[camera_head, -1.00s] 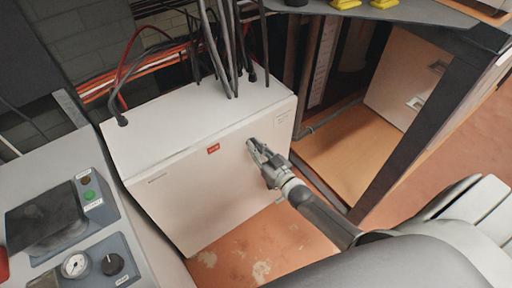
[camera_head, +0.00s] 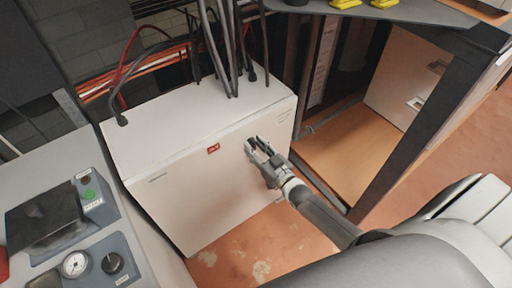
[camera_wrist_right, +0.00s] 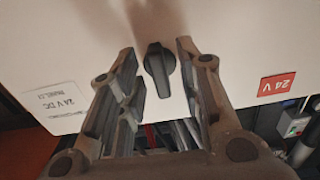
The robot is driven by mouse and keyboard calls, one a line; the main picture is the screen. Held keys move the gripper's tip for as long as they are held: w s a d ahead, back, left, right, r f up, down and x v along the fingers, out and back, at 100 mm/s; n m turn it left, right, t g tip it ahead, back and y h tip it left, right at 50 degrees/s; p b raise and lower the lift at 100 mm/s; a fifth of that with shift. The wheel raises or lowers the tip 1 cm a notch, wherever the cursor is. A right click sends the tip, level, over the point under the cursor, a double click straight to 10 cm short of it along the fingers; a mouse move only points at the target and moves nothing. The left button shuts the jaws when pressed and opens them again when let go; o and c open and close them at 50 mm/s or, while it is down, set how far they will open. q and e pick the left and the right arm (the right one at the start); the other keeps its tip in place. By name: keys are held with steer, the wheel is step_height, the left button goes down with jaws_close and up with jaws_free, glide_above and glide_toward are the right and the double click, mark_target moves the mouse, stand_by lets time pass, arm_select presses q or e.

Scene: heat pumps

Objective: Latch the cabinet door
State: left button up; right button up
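The cabinet (camera_head: 200,160) is a white box with a flat front door (camera_head: 205,190) and a small red label (camera_head: 213,149). In the head view, the door looks flush with the box. In the right wrist view, the door (camera_wrist_right: 225,35) fills the upper part, with a black latch knob (camera_wrist_right: 159,70) on it. My right gripper (camera_head: 257,147) is at the door's upper right. Its fingers are open on either side of the knob in the wrist view (camera_wrist_right: 157,52), with gaps visible. In the head view, the gripper hides the knob. My left gripper is not in view.
Dark cables (camera_head: 228,60) rise from the cabinet top. A control console (camera_head: 95,240) with a gauge and knob stands at the left. An open dark frame (camera_head: 395,155) with a wooden floor stands at the right. Bare reddish floor (camera_head: 265,250) lies below the door.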

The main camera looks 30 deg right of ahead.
steer(key=s+d, duration=0.1)
steer(key=s, duration=1.1)
steer(key=shift+d, duration=0.35)
steer(key=shift+w+f, duration=0.1)
steer(key=s+a+f+g+h, duration=0.1)
steer(key=s+f+g, duration=0.4)
steer(key=f, duration=0.8)
steer(key=s+f+g+h, duration=0.1)
steer(key=s+f+g, duration=0.2)
steer(key=s+f, duration=0.7)
steer(key=s+a+f+g, duration=0.2)
steer(key=s+f+g, duration=0.2)
steer(key=s+f, duration=0.4)
steer(key=s+a+f+n+g, duration=0.1)
steer(key=s+a+f+g, duration=0.1)
steer(key=s+f+g, duration=0.2)
steer(key=s+f, duration=0.3)
steer(key=s, duration=0.5)
steer(key=shift+s+f+g+h, duration=0.3)
steer(key=shift+s+f+g, duration=0.1)
